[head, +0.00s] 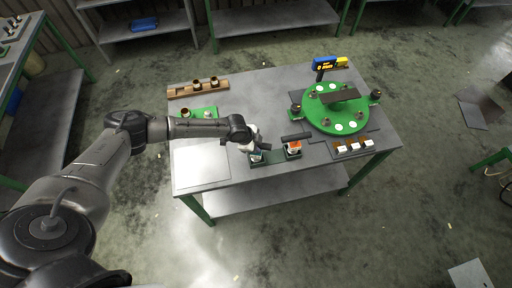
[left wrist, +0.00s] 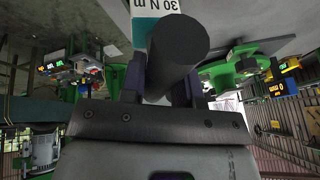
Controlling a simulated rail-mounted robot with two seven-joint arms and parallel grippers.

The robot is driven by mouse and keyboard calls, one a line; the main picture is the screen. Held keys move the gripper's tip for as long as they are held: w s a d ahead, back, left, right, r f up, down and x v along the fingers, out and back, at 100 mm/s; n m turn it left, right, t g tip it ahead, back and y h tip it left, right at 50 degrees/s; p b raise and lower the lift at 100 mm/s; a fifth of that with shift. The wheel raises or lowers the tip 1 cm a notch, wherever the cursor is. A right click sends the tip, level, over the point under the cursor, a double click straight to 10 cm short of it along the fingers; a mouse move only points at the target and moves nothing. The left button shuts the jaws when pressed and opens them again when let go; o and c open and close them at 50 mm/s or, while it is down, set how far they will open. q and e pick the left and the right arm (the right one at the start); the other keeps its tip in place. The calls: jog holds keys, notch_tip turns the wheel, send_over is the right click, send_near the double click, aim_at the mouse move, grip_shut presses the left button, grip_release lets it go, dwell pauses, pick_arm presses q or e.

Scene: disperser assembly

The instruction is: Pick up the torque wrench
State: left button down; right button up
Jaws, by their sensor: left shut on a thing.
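The torque wrench shows in the left wrist view as a thick black cylinder (left wrist: 178,42) with a white and teal label reading "30 N m". My left gripper (left wrist: 163,88) is shut on it, with a finger on either side. In the head view my left gripper (head: 252,142) is over the front edge of the table, and its wrist hides most of the wrench. A pale and teal part of the wrench (head: 257,156) shows just below the gripper, at the dark green holder. I cannot tell whether it is clear of the holder. My right gripper is not in view.
A similar tool with an orange part (head: 294,147) stands right beside the gripper. The grey table (head: 245,92) also bears a green round fixture (head: 327,120), a yellow and blue tool (head: 325,64), a wooden rack (head: 184,92) and small white-topped parts (head: 355,146). A pale plate (head: 201,164) lies front left.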

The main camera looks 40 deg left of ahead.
pick_arm(q)
jog(key=shift+w+r, duration=0.1)
jog(key=shift+r, duration=0.55)
jog(key=r, duration=0.1)
jog(key=d+r, duration=0.1)
jog(key=r, duration=0.1)
jog(key=shift+r+b, duration=0.1)
jog(key=shift+b, duration=0.25)
jog(key=d+r+b, duration=0.1)
jog(key=d+r, duration=0.5)
jog(key=d, duration=0.4)
jog(key=shift+d+r, duration=0.25)
jog(key=shift+d, duration=0.1)
